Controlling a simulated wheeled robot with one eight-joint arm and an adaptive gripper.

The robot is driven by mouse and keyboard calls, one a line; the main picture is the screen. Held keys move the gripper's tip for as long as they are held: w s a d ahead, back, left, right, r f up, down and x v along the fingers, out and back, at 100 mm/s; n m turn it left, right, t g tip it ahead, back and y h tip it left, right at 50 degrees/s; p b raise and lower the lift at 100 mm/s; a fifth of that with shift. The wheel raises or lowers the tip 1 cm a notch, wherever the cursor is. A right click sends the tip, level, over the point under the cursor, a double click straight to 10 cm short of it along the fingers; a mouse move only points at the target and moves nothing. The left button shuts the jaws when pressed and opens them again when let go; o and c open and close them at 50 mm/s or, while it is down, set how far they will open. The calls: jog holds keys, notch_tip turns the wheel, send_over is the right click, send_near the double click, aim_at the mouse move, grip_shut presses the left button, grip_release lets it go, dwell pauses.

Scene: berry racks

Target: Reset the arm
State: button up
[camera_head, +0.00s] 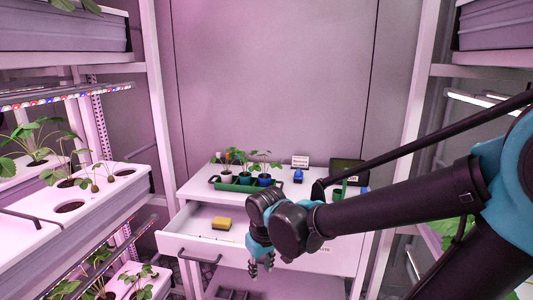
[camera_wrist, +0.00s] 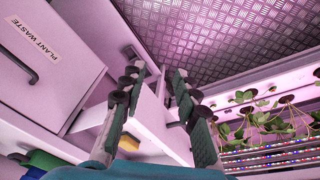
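My gripper (camera_head: 261,262) hangs in front of the white table in the head view, its fingers pointing down. It is to the right of the open drawer's handle and in front of the drawer's right part. In the wrist view my gripper (camera_wrist: 158,74) has its two dark fingers apart with nothing held between them. My arm reaches in from the right and hides part of the table and drawer front.
The open drawer (camera_head: 180,244) holds a yellow sponge (camera_head: 221,224). A green tray (camera_head: 232,187) of potted plants stands on the table. Planted racks (camera_head: 109,190) line the left. A "PLANT WASTE" label (camera_wrist: 34,39) shows in the wrist view.

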jog(key=d+f+m+t, duration=0.1)
jog(key=d+f+m, duration=0.1)
jog(key=d, duration=0.8)
jog(key=d+f+m+t, duration=0.1)
jog(key=d+f+m, duration=0.2)
jog(key=d, duration=0.7)
jog(key=shift+s+d+f+m+h, duration=0.15)
jog(key=shift+d+f+m+h, duration=0.2)
jog(key=shift+m, duration=0.65)
